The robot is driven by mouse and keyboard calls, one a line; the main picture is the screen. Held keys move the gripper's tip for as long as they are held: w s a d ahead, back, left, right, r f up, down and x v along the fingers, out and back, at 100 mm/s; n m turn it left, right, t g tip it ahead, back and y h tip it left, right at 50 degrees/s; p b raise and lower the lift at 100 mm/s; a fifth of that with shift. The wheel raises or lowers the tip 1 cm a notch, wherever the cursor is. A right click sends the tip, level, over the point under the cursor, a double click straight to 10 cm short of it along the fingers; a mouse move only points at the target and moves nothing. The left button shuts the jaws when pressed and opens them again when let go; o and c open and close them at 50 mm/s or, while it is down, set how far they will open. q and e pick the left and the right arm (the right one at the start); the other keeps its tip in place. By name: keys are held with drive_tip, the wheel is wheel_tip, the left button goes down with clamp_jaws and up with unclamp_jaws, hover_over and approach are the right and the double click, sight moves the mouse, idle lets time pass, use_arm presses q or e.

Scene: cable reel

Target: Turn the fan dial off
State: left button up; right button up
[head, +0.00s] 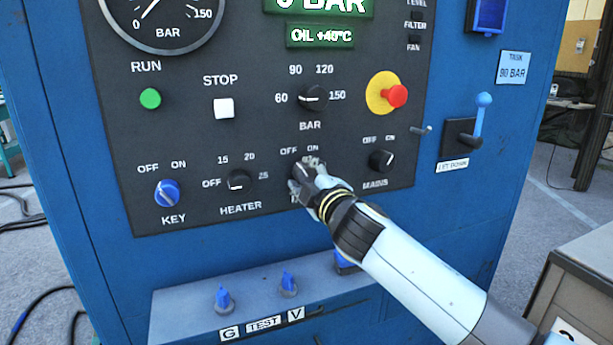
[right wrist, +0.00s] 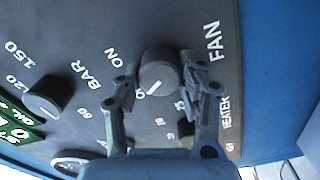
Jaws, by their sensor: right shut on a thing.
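The fan dial (right wrist: 158,64) is a dark round knob on the black control panel (head: 250,135), with the FAN label beside it in the right wrist view. My right gripper (head: 305,172) is at the dial, and its two fingers (right wrist: 158,82) are shut on the dial from both sides. The white pointer line on the dial slants toward the partly hidden OFF mark, away from ON. In the head view the gripper covers most of the dial and its label. My left gripper is not in view.
The mains dial (head: 381,160) is close to the right of my gripper, and the heater dial (head: 239,181) is to the left. The pressure dial (head: 313,97) and red emergency button (head: 396,96) are above. A blue ledge with small valves (head: 287,283) juts out below.

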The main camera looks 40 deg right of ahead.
drive_tip(key=shift+f, duration=0.1)
drive_tip(key=o, duration=1.1)
drive_tip(key=shift+o, duration=0.2)
drive_tip(key=shift+s, duration=0.1)
drive_tip(key=v, duration=1.2)
